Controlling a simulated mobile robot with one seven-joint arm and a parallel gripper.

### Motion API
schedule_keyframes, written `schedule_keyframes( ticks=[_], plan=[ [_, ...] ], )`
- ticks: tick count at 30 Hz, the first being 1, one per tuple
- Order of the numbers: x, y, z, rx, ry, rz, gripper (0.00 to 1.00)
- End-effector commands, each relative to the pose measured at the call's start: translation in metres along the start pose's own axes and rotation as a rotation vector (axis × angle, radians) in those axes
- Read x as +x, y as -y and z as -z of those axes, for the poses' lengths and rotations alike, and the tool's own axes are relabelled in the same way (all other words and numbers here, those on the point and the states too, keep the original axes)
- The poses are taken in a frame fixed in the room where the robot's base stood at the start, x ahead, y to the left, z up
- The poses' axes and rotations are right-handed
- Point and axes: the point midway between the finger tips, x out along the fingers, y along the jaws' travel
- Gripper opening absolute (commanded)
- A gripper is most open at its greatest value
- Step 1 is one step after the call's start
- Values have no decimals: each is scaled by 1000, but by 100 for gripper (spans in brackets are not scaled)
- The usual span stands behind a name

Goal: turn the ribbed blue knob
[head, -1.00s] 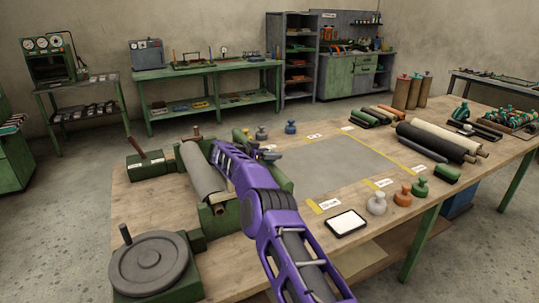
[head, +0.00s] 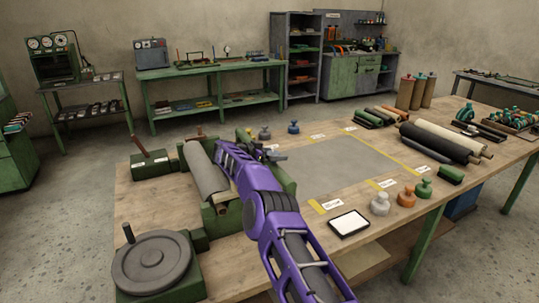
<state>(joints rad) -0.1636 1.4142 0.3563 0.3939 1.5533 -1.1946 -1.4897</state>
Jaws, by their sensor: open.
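A small blue knob (head: 293,127) stands upright on the far edge of the wooden table, in the middle of the head view. Its ribs are too small to make out. My gripper (head: 274,154) is at the end of my purple arm, nearer than the knob and a little to its left. It is open, with dark fingers pointing right, and nothing shows between them. The fingers are apart from the knob, which is fully in sight.
A grey knob (head: 264,133) stands left of the blue one. A green-framed roller (head: 205,172) lies left of my arm. A grey mat (head: 345,165) lies to the right. White, orange and green knobs (head: 406,195) line the near edge. Dark and pale rolls (head: 440,142) lie farther right.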

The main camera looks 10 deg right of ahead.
Motion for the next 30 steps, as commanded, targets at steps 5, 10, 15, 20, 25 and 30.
schedule_keyframes(
  ticks=[5, 10, 15, 20, 25, 30],
  plan=[
    [-8, 1, 2, 0, 0, 2, 93],
    [-26, 1, 2, -1, 0, 2, 93],
    [-58, 1, 1, -2, 0, 3, 93],
    [-98, 1, 1, -1, -1, 4, 93],
    [-136, 1, 0, -1, 0, 4, 93],
    [-162, 0, 0, -1, 0, 1, 93]
  ],
)
